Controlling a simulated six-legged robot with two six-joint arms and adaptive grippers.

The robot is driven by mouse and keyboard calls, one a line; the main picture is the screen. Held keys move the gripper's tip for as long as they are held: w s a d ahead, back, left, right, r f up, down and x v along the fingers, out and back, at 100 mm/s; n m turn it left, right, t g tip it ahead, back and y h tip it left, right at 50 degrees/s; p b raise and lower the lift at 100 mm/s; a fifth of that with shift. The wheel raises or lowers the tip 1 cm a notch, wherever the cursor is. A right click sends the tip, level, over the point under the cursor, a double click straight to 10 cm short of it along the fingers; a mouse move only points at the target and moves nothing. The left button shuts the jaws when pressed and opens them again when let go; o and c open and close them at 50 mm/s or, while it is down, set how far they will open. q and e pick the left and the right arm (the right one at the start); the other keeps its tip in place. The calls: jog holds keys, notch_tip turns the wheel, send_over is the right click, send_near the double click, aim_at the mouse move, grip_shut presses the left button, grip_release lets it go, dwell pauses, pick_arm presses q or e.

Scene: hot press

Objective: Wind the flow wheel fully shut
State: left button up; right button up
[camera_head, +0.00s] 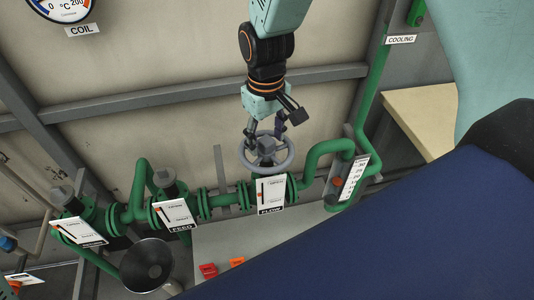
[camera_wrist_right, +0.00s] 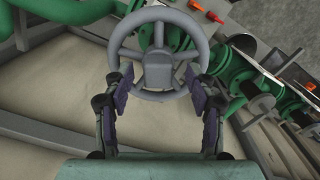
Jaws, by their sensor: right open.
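The flow wheel (camera_head: 285,153) is a grey spoked handwheel on the green pipe, above a white plate labelled FLOW (camera_head: 271,195). My right gripper (camera_head: 266,132) is over the wheel from above, with its fingers apart. In the right wrist view the wheel (camera_wrist_right: 203,42) shows whole with its square hub (camera_wrist_right: 158,71). The open fingers of the right gripper (camera_wrist_right: 158,88) reach to either side of the hub, at the wheel's near rim. I cannot tell whether they touch it. My left gripper is not in view.
A FEED valve plate (camera_head: 175,214) and another plate (camera_head: 80,230) stand to the left along the green pipe. A scale plate (camera_head: 353,178) stands to the right. A dark funnel (camera_head: 147,266) and red and orange tags (camera_head: 208,270) are below. A large dark blue surface fills the lower right.

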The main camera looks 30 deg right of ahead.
jog(key=shift+w+a+f, duration=0.1)
jog(key=shift+f, duration=1)
jog(key=shift+d, duration=0.35)
jog(key=shift+a+r, duration=0.1)
jog(key=shift+a, duration=0.05)
jog(key=shift+a+r+n+p, duration=0.1)
jog(key=shift+a+n+p, duration=0.2)
jog(key=shift+n, duration=0.4)
jog(key=n, duration=0.1)
jog(key=n+p, duration=0.1)
jog(key=shift+d+n, duration=0.4)
jog(key=n+p, duration=0.1)
jog(key=n, duration=0.1)
jog(key=shift+a+n+p, duration=0.2)
jog(key=shift+n+p, duration=0.2)
jog(key=n+p, duration=0.1)
jog(key=n, duration=0.1)
jog(key=shift+d+n, duration=0.15)
jog(key=shift+n, duration=0.25)
jog(key=shift+n+p, duration=0.6)
jog(key=shift+n, duration=0.5)
jog(key=n+p, duration=0.1)
jog(key=n, duration=0.1)
jog(key=shift+n, duration=0.4)
jog(key=n+p, duration=0.1)
jog(key=n, duration=0.1)
jog(key=shift+n, duration=0.6)
